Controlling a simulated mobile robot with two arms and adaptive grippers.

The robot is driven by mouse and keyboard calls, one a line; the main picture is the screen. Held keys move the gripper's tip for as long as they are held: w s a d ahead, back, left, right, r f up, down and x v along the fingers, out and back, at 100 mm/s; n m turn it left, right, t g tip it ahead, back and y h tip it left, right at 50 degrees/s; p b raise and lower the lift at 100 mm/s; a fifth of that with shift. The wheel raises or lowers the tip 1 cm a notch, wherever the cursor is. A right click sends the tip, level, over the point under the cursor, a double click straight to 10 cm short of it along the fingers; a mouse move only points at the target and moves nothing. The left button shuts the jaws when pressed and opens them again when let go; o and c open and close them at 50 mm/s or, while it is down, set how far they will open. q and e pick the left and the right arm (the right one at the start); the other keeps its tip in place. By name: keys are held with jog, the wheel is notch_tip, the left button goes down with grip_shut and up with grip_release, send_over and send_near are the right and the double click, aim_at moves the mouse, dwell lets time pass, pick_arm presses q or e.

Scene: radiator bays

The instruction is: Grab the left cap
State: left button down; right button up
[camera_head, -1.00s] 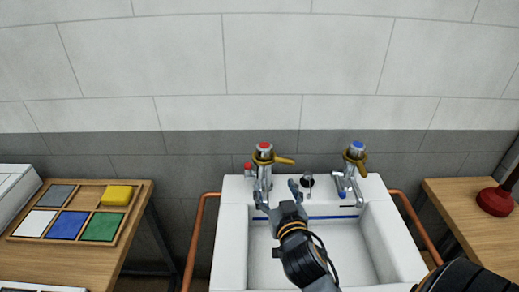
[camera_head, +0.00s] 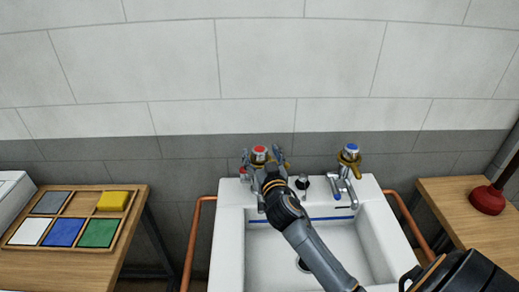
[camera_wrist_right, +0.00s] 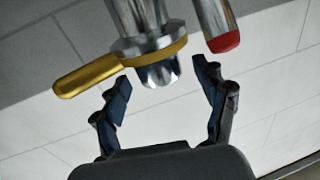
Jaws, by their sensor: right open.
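The left tap has a chrome cap with a red top (camera_head: 260,149) above a brass lever collar. In the wrist view the faceted chrome end of the cap (camera_wrist_right: 160,74) shows beyond the brass lever (camera_wrist_right: 90,76); its red top is not visible there. My right gripper (camera_head: 263,157) is at the left tap, its open fingers to either side of the cap. In the wrist view the fingertips of this gripper (camera_wrist_right: 165,76) flank the chrome end with gaps on both sides. My left gripper is not in view.
A red-tipped chrome stub (camera_wrist_right: 223,41) stands close beside the left tap. The right tap (camera_head: 348,162) has a blue top. A small knob (camera_head: 303,183) stands between them on the white sink (camera_head: 228,240). Wooden tables flank it, with a colour tray (camera_head: 122,227) and a plunger (camera_head: 487,200).

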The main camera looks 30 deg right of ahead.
jog(key=shift+x, duration=1.1)
jog(key=shift+s+a, duration=0.1)
jog(key=shift+a, duration=0.05)
jog(key=shift+c, duration=0.2)
jog(key=c, duration=1.1)
jog(key=shift+c, duration=0.8)
